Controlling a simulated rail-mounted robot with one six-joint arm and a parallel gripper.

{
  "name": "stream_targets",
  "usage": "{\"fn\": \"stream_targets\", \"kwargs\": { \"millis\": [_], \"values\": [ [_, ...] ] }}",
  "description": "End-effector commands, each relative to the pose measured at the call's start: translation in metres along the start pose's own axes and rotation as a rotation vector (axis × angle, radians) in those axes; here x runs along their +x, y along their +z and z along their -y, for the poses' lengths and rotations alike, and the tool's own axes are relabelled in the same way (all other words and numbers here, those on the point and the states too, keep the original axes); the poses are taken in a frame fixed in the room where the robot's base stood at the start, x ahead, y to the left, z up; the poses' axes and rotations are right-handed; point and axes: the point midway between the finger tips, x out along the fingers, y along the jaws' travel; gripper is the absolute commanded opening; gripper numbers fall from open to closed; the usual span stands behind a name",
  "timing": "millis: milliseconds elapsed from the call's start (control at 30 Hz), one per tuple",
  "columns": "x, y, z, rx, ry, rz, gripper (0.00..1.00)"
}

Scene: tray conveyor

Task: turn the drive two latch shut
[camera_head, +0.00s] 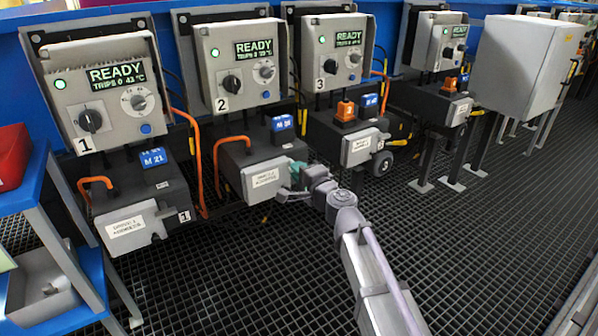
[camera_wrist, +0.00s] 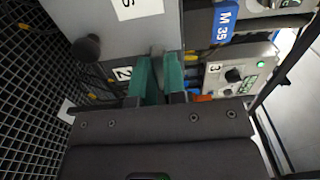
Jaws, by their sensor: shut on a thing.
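Drive two is the dark unit (camera_head: 252,150) below the control panel numbered 2 (camera_head: 240,65). Its light grey front cover (camera_head: 266,181) carries a white label and also fills the upper left of the wrist view (camera_wrist: 110,45). My gripper (camera_head: 298,172) is at the right side of this cover. In the wrist view its two green fingers (camera_wrist: 159,75) are closed on a narrow grey piece at the cover's edge, which looks like the latch (camera_wrist: 157,56). Most of the latch is hidden by the fingers, so its angle cannot be told.
Drive one (camera_head: 130,205) stands to the left and drive three (camera_head: 350,135) close on the right, with its panel (camera_head: 337,50) above. A black knob (camera_wrist: 87,47) sticks out in the wrist view. Open grating floor (camera_head: 270,270) lies in front. A blue rack (camera_head: 45,220) stands far left.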

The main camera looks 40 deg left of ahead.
Motion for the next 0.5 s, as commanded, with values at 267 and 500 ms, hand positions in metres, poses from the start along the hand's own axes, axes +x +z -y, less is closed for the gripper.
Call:
{"fn": "stream_targets", "kwargs": {
  "millis": [267,500],
  "values": [
    [-0.0006,0.0002,-0.0003,-0.002,0.001,0.000,0.21],
    [-0.0003,0.0001,-0.0001,-0.001,0.000,0.000,0.37]
  ]
}}
